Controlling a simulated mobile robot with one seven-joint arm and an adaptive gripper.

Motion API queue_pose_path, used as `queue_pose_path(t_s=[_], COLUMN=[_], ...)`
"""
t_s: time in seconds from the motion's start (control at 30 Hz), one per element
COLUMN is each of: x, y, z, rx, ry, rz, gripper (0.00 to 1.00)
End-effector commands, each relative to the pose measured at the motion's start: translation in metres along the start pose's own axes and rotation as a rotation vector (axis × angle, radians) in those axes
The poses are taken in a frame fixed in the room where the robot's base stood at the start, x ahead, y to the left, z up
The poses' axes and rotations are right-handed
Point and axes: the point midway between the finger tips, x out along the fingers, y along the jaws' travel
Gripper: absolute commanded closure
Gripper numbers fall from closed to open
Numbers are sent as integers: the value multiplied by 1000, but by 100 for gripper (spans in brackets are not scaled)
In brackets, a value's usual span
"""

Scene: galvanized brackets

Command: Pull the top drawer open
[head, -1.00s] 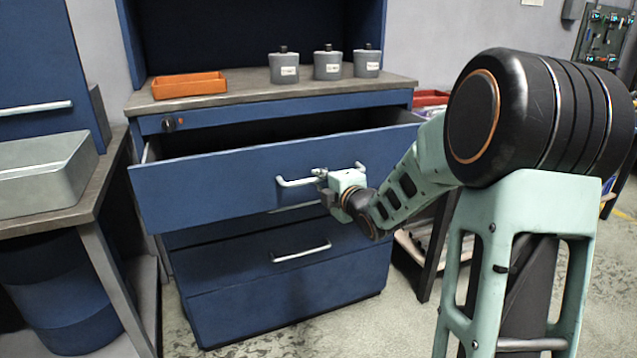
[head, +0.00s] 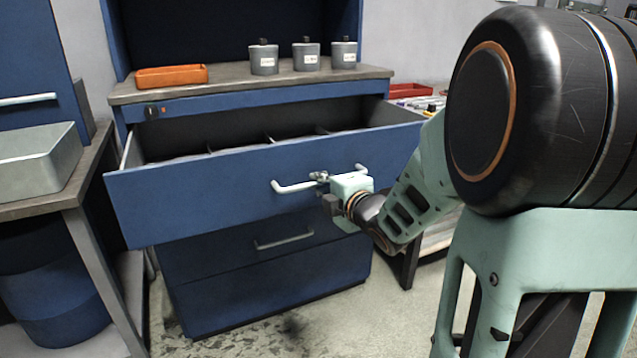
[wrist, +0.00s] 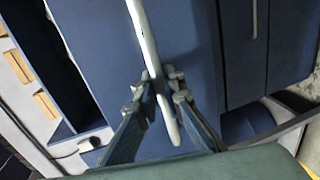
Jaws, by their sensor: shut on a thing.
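The top drawer (head: 200,200) of the blue cabinet stands well out from the cabinet, and its inside with dividers shows in the head view. Its pale bar handle (head: 292,187) runs across the front panel. My gripper (head: 320,178) is at the middle of this handle, shut on it. In the wrist view my gripper's fingertips (wrist: 160,88) close around the handle bar (wrist: 146,40), which crosses the picture at a slant. Part of the handle is hidden behind my gripper.
Lower drawers (head: 285,242) below are shut. An orange tray (head: 172,77) and three grey lidded canisters (head: 264,60) stand on the cabinet top. A side bench (head: 62,192) with a metal bin (head: 38,167) is at the left. The floor (head: 300,325) in front is clear.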

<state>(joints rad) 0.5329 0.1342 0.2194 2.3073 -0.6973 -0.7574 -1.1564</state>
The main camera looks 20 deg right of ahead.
Motion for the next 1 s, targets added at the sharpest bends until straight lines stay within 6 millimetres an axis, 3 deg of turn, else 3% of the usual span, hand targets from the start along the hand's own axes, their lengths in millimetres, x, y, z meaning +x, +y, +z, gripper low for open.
queue_pose_path(t_s=[0.17, 0.2, 0.37, 0.73, 1.0], x=[0, 0, 0, -6, -44], y=[0, 0, 0, 0, 1], z=[0, 0, 0, 0, 1], rx=[0, 0, 0, -1, -3], ry=[0, 0, 0, -1, -2], rz=[1, 1, 1, 0, 2], gripper=[100, 90, 74, 74, 74])
